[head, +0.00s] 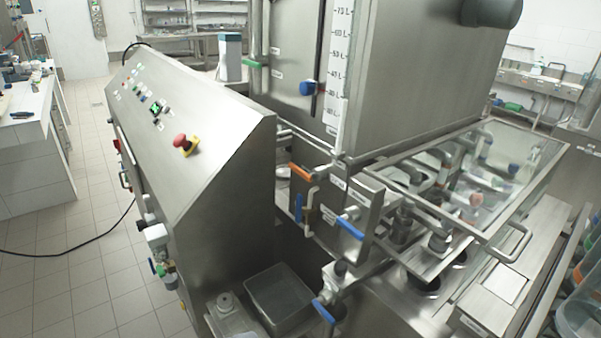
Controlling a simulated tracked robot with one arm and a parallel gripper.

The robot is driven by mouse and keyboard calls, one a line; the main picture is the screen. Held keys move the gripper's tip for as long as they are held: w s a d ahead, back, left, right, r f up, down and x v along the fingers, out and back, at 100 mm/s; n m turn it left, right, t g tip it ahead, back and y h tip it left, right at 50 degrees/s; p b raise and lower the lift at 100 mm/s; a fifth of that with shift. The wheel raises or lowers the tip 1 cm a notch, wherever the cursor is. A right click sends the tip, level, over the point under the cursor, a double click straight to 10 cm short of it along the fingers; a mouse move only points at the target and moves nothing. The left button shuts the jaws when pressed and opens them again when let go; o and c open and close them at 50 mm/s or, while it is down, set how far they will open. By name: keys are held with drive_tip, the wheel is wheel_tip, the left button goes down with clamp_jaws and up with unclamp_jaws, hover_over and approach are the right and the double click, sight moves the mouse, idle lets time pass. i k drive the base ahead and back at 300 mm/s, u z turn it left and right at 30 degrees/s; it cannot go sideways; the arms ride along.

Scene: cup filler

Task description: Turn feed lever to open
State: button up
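Several levers show on the steel filling machine, and their labels are too small to read, so I cannot tell which is the feed lever. An orange lever (299,172) sits at the machine's middle, lying close to level. Just below it a blue lever (298,208) hangs upright beside a pale lever (309,198). A blue lever (351,228) slants down to the right on a bracket. Another blue lever (323,312) is low near the front, also slanting down to the right. A green lever (250,63) is at the upper left of the tank. My gripper is not in view.
A control cabinet (200,140) with a red emergency button (180,140) stands on the left. A tank (425,80) with a level scale rises behind. A glass-topped cover (480,175) is at right. A steel basin (278,298) sits in front. A cable (75,248) crosses the open floor.

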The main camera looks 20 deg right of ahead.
sight(312, 177)
drive_tip(key=i, duration=0.95)
drive_tip(key=u, duration=0.05)
